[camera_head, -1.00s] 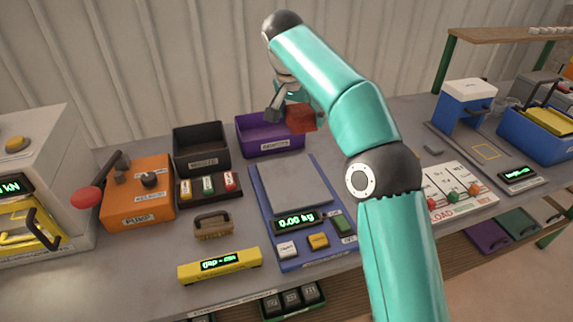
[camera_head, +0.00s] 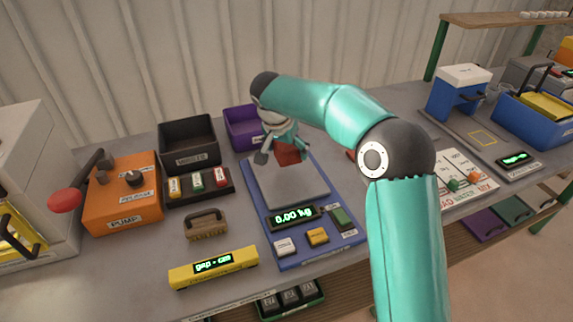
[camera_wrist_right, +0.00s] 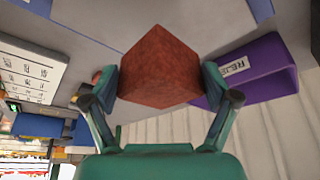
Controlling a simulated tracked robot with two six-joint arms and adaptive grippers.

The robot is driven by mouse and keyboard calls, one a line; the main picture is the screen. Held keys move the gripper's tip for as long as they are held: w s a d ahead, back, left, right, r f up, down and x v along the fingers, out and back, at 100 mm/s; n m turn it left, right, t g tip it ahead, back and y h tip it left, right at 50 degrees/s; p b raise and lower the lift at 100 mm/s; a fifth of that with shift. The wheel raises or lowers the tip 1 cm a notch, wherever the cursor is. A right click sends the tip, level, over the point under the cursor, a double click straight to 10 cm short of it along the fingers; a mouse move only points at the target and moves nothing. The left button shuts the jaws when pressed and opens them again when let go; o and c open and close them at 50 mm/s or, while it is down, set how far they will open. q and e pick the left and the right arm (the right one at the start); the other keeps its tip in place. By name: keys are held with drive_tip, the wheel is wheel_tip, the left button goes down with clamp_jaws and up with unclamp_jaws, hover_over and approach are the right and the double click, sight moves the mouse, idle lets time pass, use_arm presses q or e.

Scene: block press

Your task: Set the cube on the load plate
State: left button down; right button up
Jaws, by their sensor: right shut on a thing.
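The cube is reddish brown and shows in the head view (camera_head: 288,155), partly behind my right gripper (camera_head: 277,153). In the right wrist view the cube (camera_wrist_right: 158,67) sits between the two fingers of my right gripper (camera_wrist_right: 160,88), which is shut on it. The cube is over the far part of a grey square plate (camera_head: 290,187) on a blue scale, whose display reads 0.00 kg. I cannot tell the exact height of the cube above the plate. My left gripper is not in view.
An orange pump box (camera_head: 122,193) with a red-knobbed lever is at left. A yellow gauge bar (camera_head: 213,267) lies in front. A blue press-like box (camera_head: 460,92) stands at right.

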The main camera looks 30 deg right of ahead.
sight(287, 173)
drive_tip(key=shift+f, duration=2.4)
drive_tip(key=o, duration=1.3)
drive_tip(key=shift+f, duration=0.1)
drive_tip(key=shift+r, duration=0.2)
drive_tip(key=v, duration=1.1)
drive_tip(key=shift+f, duration=0.1)
drive_tip(key=shift+s+a+r, duration=0.2)
drive_tip(key=shift+r, duration=0.25)
